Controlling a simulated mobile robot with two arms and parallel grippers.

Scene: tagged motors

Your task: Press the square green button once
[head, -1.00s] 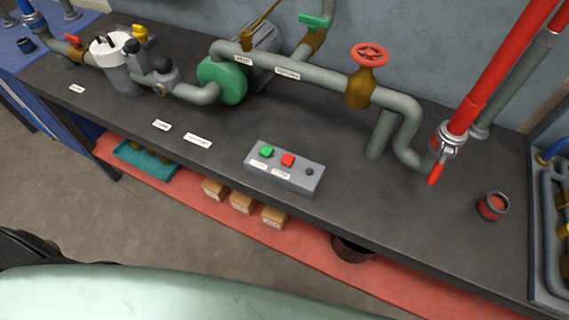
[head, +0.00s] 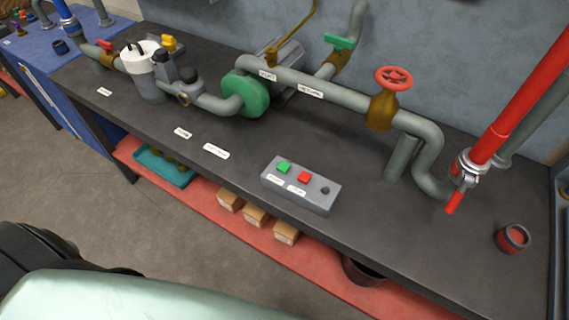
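The square green button (head: 284,167) is on the top face of a grey control box (head: 318,199) near the front edge of the dark bench. A square red button (head: 304,177) sits to its right, and a small round dark knob or lamp (head: 325,190) sits at the box's right end. Two white labels lie below the buttons; their text is too small to read surely. Neither of my grippers shows in the head view.
The dark bench top (head: 240,178) is clear around the box. Behind it run grey pipes with a green pump (head: 246,94) and a red handwheel valve (head: 393,78). A red pipe (head: 520,85) and a red cup (head: 513,238) are at right. Cardboard boxes (head: 255,216) sit on the red shelf below.

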